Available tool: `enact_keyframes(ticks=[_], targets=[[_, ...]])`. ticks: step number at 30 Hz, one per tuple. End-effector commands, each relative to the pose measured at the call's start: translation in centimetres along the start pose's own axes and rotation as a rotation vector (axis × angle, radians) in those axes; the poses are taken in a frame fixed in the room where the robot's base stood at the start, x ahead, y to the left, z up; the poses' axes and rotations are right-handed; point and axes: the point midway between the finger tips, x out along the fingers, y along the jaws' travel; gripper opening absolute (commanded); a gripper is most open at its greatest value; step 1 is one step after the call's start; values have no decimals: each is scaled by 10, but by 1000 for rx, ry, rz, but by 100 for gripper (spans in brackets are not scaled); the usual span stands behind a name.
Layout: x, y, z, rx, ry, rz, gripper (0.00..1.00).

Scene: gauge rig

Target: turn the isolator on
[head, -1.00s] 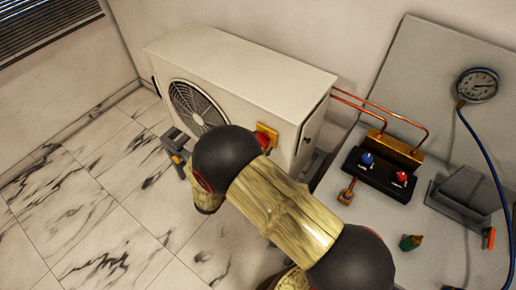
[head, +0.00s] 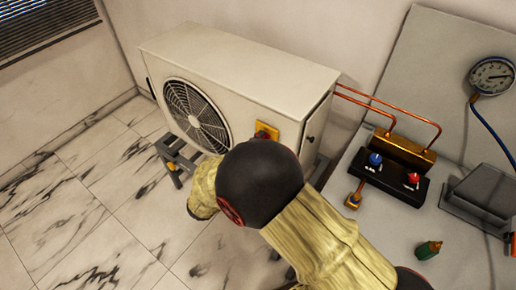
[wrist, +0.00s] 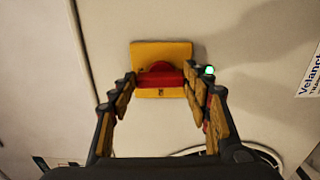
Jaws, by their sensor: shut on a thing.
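The isolator is a red knob (wrist: 160,75) on a yellow square plate (wrist: 162,52), fixed to the pale face of the outdoor unit. In the wrist view the knob's bar lies roughly level across the picture. My gripper (wrist: 161,76) has its fingers at the two ends of the bar and is shut on it. A small green light (wrist: 209,70) glows just right of the plate. In the head view the yellow plate (head: 267,129) shows just above my arm's dark joint, which hides my gripper and part of the isolator.
The white outdoor unit (head: 235,70) with a round fan grille (head: 196,117) stands on a grey stand (head: 175,160). Copper pipes (head: 395,107) run right to a black manifold (head: 385,177) with blue and red knobs on a bench. A pressure gauge (head: 492,76) hangs behind. Marble floor at left is clear.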

Motion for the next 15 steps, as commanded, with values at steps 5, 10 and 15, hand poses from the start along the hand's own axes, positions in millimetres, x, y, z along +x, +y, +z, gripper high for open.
enact_keyframes(ticks=[5,10,15], targets=[[0,-2,1,33,0,-1,23],[0,-1,1,43,-1,-2,23],[0,-1,1,43,-1,-2,23]])
